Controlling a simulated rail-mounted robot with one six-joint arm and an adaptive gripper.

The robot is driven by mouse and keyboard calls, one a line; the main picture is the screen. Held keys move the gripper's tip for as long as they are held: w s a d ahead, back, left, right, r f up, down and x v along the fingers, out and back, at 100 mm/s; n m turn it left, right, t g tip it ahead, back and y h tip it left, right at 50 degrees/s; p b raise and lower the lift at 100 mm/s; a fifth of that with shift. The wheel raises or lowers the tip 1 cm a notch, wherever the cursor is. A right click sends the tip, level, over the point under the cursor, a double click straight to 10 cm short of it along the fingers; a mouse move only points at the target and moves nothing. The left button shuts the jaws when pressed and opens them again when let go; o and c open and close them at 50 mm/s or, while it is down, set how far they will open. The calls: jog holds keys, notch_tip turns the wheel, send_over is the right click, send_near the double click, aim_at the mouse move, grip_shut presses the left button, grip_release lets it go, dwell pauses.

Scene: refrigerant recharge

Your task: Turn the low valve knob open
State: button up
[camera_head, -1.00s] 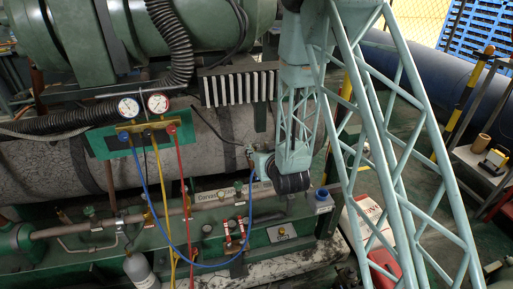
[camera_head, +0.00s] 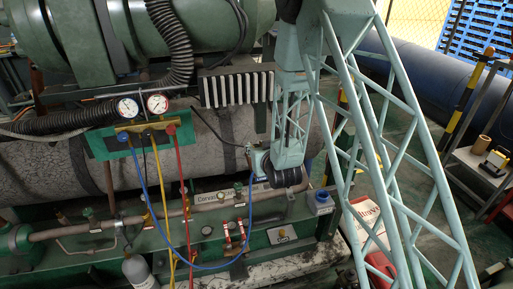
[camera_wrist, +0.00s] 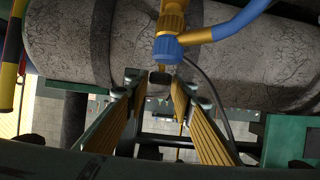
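My gripper (camera_wrist: 157,82) shows in the wrist view with two ribbed yellow fingers apart and nothing gripped between them. A blue knob-like end (camera_wrist: 168,48) on a brass fitting sits just above the fingertips, with a blue hose leaving to the right. A small dark rounded piece shows between the fingertips; I cannot tell what it is. In the head view, the gauge manifold (camera_head: 146,128) has a blue knob (camera_head: 122,137) at left and a red knob (camera_head: 171,129) at right. My wrist is right of the manifold, over the blue hose's far end; its fingers are mostly hidden there.
Blue, yellow and red hoses hang from the manifold. The blue hose (camera_head: 205,267) loops down and up towards my wrist. A grey tank (camera_head: 215,130) lies behind, and a copper-coloured pipe (camera_head: 75,230) with small valves runs below. A grey cylinder (camera_head: 137,270) stands at the bottom.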

jog(key=c, duration=0.5)
jog(key=shift+o, duration=0.2)
jog(key=shift+d+n+g+y, duration=0.2)
jog(key=shift+n+g+y, duration=0.1)
jog(key=shift+n+y, duration=0.35)
jog(key=shift+w+d+n+g+y, duration=0.15)
jog(key=shift+n+g+y, duration=0.35)
jog(key=shift+n+y, duration=0.55)
jog(key=shift+w+d+r+n+g+y+p, duration=0.1)
jog(key=shift+w+n+g+y+p, duration=0.05)
jog(key=shift+n+g+y+p, duration=1.45)
jog(key=n+g+y+p, duration=0.1)
jog(key=p, duration=0.1)
jog(key=n+g+p, duration=0.2)
jog(key=n+g+y+p, duration=0.1)
jog(key=n+g, duration=0.1)
jog(key=shift+w+d+y+p, duration=0.1)
jog(key=shift+w+y+p, duration=0.2)
jog(key=shift+p, duration=0.1)
jog(key=shift+w+n+g+p, duration=0.15)
jog(key=shift+n+g+p, duration=0.95)
jog(key=shift+n+g, duration=0.7)
jog(key=shift+g, duration=0.2)
